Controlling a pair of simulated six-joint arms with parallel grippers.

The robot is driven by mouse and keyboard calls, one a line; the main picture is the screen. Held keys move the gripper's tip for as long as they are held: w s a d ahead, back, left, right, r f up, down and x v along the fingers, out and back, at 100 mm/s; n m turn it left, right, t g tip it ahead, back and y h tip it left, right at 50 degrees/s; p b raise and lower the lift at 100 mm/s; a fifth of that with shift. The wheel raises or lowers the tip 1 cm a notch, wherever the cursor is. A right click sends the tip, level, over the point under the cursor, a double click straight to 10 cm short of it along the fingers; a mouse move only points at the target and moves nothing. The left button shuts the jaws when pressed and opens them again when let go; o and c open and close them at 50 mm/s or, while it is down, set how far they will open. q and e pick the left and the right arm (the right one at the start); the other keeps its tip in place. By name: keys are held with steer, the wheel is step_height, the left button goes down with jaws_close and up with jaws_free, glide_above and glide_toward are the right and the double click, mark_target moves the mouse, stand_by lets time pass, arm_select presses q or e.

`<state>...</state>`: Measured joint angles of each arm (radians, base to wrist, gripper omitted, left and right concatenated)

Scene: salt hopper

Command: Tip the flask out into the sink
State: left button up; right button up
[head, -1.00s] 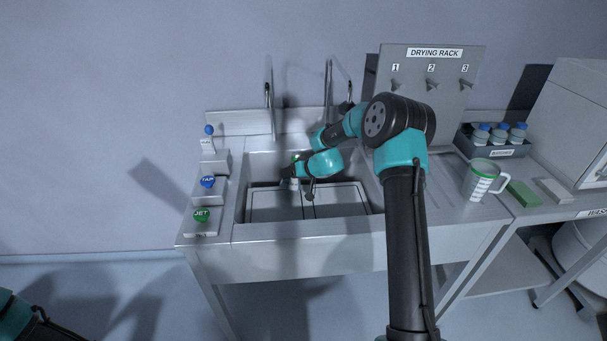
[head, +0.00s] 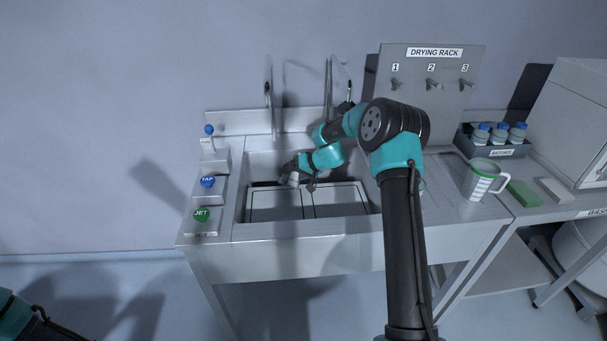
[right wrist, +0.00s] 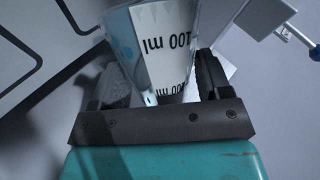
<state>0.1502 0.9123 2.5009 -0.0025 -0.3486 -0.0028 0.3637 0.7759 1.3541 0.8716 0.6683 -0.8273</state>
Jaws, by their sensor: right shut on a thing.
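The flask (right wrist: 165,45) is clear, with a white label reading 100 ml that appears upside down in the right wrist view. My right gripper (right wrist: 160,85) is shut on it, one dark finger on each side. In the head view the right gripper (head: 288,178) is over the back left part of the sink (head: 275,205). The flask shows there only as a small pale patch and looks tilted. I cannot make out liquid or any flow. Only part of my left arm shows at the lower left; its gripper is out of view.
Tall taps (head: 268,95) stand behind the sink. TAP (head: 207,181) and JET (head: 201,214) buttons are on its left. A jug (head: 480,182), green sponge (head: 522,194), bottle tray (head: 495,148) and drying rack (head: 432,65) are on the right.

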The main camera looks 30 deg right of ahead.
steer(key=shift+s+a+f+m+g+y, duration=0.1)
steer(key=shift+a+f+m+g+y, duration=0.1)
steer(key=shift+m+y, duration=0.2)
steer(key=shift+s+a+f+m+g+y, duration=0.1)
steer(key=shift+m+g+y, duration=0.1)
steer(key=shift+m+y, duration=0.15)
stand_by(0.8)
steer(key=shift+f+m+g+y+p, duration=0.15)
steer(key=shift+m+g+y+p, duration=0.3)
steer(key=shift+y, duration=0.4)
stand_by(0.7)
steer(key=shift+w+d+f+m+y+p, duration=0.15)
steer(key=shift+w+d+m+y+p, duration=0.25)
steer(key=shift+d+m+y, duration=0.1)
stand_by(0.9)
steer(key=shift+f+m+g+y+p, duration=0.15)
steer(key=shift+m+g+y+p, duration=0.1)
steer(key=shift+m+y+p, duration=0.05)
stand_by(2.4)
steer(key=shift+r, duration=0.2)
steer(key=shift+s+a+r+n+t+h, duration=0.2)
steer(key=shift+s+a+n+t+h, duration=0.3)
steer(key=shift+n+h, duration=0.4)
steer(key=shift+w+h, duration=0.15)
steer(key=shift+h, duration=0.25)
